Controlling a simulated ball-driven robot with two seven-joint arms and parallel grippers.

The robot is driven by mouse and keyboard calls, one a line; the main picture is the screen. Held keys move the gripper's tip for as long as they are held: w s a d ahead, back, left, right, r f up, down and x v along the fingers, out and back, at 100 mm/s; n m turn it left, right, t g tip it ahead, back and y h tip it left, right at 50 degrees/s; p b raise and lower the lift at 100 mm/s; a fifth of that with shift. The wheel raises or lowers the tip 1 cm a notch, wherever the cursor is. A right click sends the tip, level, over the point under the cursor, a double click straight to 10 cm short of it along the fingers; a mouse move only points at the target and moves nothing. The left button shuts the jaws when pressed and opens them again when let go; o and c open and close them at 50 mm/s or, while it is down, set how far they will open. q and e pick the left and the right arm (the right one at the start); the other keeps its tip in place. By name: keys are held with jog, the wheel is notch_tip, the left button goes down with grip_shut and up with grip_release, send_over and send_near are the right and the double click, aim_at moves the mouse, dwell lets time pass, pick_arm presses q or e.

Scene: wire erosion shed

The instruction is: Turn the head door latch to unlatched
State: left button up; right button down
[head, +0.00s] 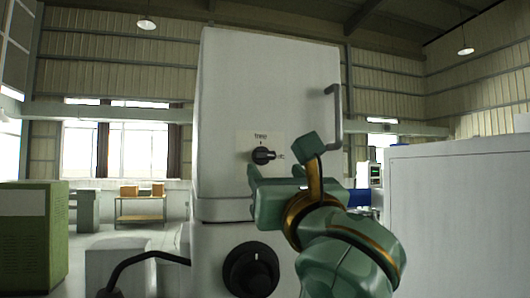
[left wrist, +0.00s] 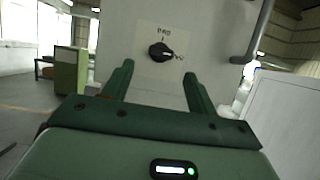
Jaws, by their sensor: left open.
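The head door latch is a black rotary knob (head: 262,155) on a pale label plate on the white machine head (head: 265,90). Its pointer faces right, toward a small mark; the lettering is too small to read surely. The knob also shows in the left wrist view (left wrist: 160,52), beyond the fingertips and roughly centred between them. My green left gripper (head: 281,160) is open and empty, just in front of and slightly right of the knob in the head view. Its two fingers (left wrist: 159,74) stand apart, not touching the knob. My right gripper is not seen.
A grey bar handle (head: 337,118) stands out at the machine head's right edge. A larger black dial (head: 250,270) sits below the latch. A black curved bar (head: 145,257) is at lower left. A green cabinet (head: 35,235) is far left; a white cabinet (head: 455,220) is at right.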

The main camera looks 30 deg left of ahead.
aim_at(266, 158)
pick_arm(q)
jog(key=p+x, duration=0.1)
jog(key=x, duration=0.5)
jog(key=shift+r, duration=0.2)
jog(key=shift+w+a, duration=0.35)
jog(key=shift+a, duration=0.05)
jog(key=c, duration=1)
